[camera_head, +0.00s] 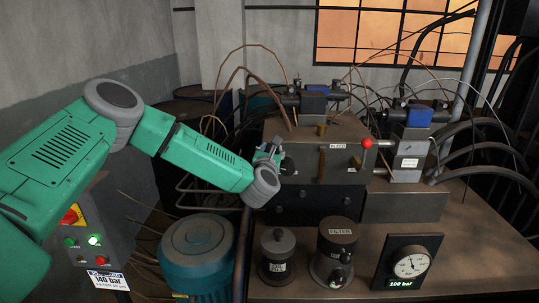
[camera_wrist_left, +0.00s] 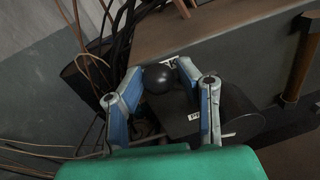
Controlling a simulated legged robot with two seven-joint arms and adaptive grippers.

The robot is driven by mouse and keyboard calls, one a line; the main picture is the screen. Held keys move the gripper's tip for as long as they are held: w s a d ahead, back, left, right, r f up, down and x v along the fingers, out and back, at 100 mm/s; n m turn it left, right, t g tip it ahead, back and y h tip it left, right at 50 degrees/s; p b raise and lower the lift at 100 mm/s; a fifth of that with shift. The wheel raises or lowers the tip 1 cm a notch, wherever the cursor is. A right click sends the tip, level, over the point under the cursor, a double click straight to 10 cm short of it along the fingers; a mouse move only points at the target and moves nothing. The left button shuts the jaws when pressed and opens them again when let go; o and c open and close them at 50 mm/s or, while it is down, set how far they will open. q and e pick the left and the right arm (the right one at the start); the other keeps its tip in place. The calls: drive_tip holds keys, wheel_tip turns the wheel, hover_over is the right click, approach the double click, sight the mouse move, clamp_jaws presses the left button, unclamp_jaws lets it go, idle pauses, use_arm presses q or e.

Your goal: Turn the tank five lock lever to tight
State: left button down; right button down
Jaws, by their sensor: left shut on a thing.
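My left gripper (camera_head: 272,152) reaches in from the left to the left end of the metal valve block (camera_head: 349,158). In the left wrist view its blue-padded fingers (camera_wrist_left: 163,92) are closed around a round black ball knob (camera_wrist_left: 158,78). The knob also shows in the head view (camera_head: 288,166), just right of the fingers. It looks like a lever's end, but its shaft and pivot are mostly hidden. A dark cylinder (camera_wrist_left: 232,108) with a small white label, only partly readable, lies beside the fingers. I cannot read a tank five mark or a tight mark. My right gripper is out of view.
A red ball-ended lever (camera_head: 367,143) stands at the block's right. Filter canisters (camera_head: 334,252) and a gauge (camera_head: 408,263) stand on the bench front. A blue motor (camera_head: 197,255) and a control box (camera_head: 88,240) are below my arm. Cables and hoses crowd behind.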

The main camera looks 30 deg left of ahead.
sight(288, 142)
use_arm(q)
drive_tip(key=d+m, duration=0.1)
drive_tip(key=m, duration=0.1)
drive_tip(key=w+d+m+b, duration=0.1)
drive_tip(key=m, duration=0.1)
drive_tip(key=d+m+g, duration=0.1)
drive_tip(key=m, duration=0.1)
drive_tip(key=shift+w+d+r+m+b, duration=0.15)
drive_tip(key=shift+w+r+m+b, duration=0.15)
drive_tip(key=shift+r+m, duration=0.1)
drive_tip(key=shift+w+d+m, duration=0.4)
drive_tip(key=shift+d+m, duration=0.2)
drive_tip(key=shift+m, duration=0.6)
drive_tip(key=shift+g, duration=0.3)
drive_tip(key=c, duration=1.1)
unclamp_jaws()
drive_tip(key=shift+r, duration=0.2)
drive_tip(key=shift+w+r, duration=0.1)
drive_tip(key=shift+r, duration=0.05)
